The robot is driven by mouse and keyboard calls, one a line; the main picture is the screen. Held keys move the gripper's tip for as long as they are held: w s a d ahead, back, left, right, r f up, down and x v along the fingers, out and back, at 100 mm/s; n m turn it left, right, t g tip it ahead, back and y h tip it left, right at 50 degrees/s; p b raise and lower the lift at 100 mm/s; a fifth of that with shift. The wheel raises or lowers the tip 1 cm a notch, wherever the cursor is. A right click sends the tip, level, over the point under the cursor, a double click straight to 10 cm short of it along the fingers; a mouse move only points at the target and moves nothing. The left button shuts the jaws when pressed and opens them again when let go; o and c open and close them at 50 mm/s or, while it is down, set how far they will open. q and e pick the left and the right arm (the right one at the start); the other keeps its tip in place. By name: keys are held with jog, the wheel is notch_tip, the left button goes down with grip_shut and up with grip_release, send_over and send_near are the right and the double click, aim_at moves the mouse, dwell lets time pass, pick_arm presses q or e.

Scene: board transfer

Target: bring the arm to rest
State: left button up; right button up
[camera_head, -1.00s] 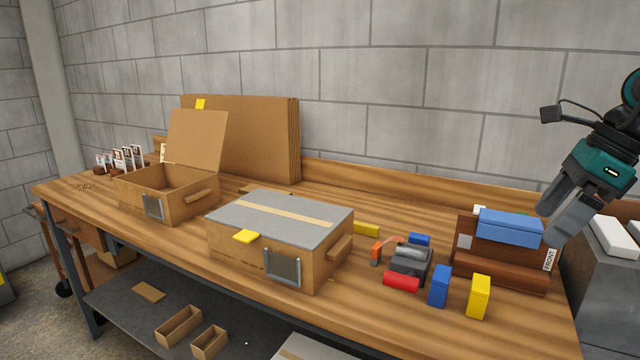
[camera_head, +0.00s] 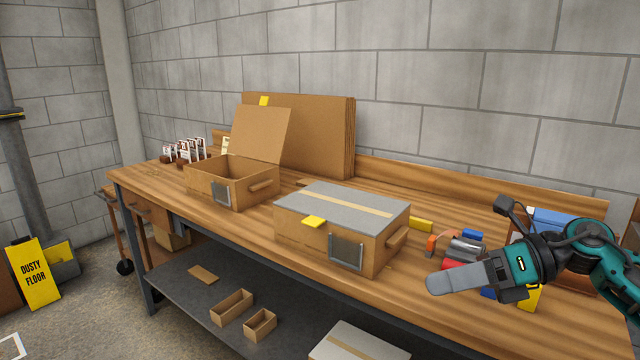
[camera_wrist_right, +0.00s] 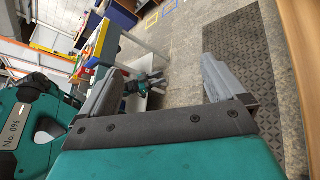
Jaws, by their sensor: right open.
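My right gripper (camera_head: 445,283) shows in the head view, in front of the right part of the workbench, its fingers pointing left. In the right wrist view its two fingers (camera_wrist_right: 160,88) stand wide apart with nothing between them. The gripper looks empty. In the head view it and the arm cover parts of the small blocks and the brown box behind. My left gripper is in neither view.
The wooden workbench (camera_head: 240,228) carries an open cardboard box (camera_head: 210,185), a closed box with a grey lid (camera_head: 300,240), flat cardboard sheets (camera_head: 320,135) and a tape dispenser (camera_head: 466,247). A yellow floor sign (camera_head: 35,275) stands at the left.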

jog(key=a+f+m+t, duration=0.3)
jog(key=f+m+t, duration=0.3)
jog(key=m, duration=0.5)
jog(key=a+f+m+t, duration=0.2)
jog(key=f+m+t, duration=0.2)
jog(key=m+t, duration=0.5)
jog(key=s+f+m+g+h, duration=0.3)
jog(key=s+f+m+h, duration=0.3)
jog(key=s+f+m, duration=0.2)
jog(key=s+d+f+m+g+h, duration=0.1)
jog(key=s+f+m+g+h, duration=0.2)
jog(key=f+m, duration=1)
jog(key=s+f+h, duration=0.1)
jog(key=s+h, duration=0.1)
jog(key=s, duration=0.2)
jog(key=shift+s+d+f+g+h, duration=0.25)
jog(key=shift+s+d+g+h, duration=0.05)
jog(key=shift+s+g+h, duration=0.1)
